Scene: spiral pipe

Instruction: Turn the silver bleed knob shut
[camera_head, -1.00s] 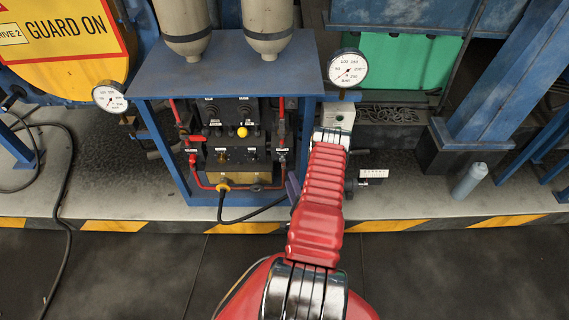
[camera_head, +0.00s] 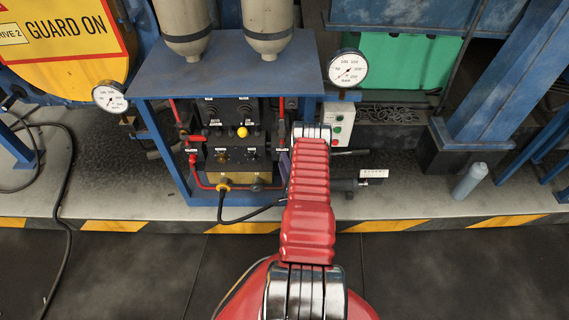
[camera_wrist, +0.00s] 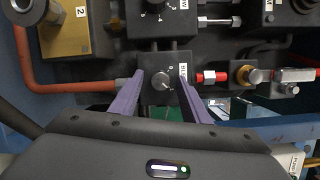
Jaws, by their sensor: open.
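The silver knob (camera_wrist: 160,82) sits on a dark block (camera_wrist: 164,61) with a white label that is partly covered, in the middle of the wrist view. My gripper (camera_wrist: 161,77) is open, its two purple fingers on either side of the knob in the picture. Whether they touch the knob or block, I cannot tell. In the head view my red arm covers the knob. Only a bit of purple finger (camera_head: 284,164) shows there, beside the right side of the blue-framed panel (camera_head: 240,80).
A red pipe (camera_wrist: 60,86) enters the block from the left, and red and brass fittings (camera_wrist: 248,76) lie to the right. A brass block (camera_wrist: 66,36) is at upper left. In the head view, a button box (camera_head: 340,122) stands right of my arm.

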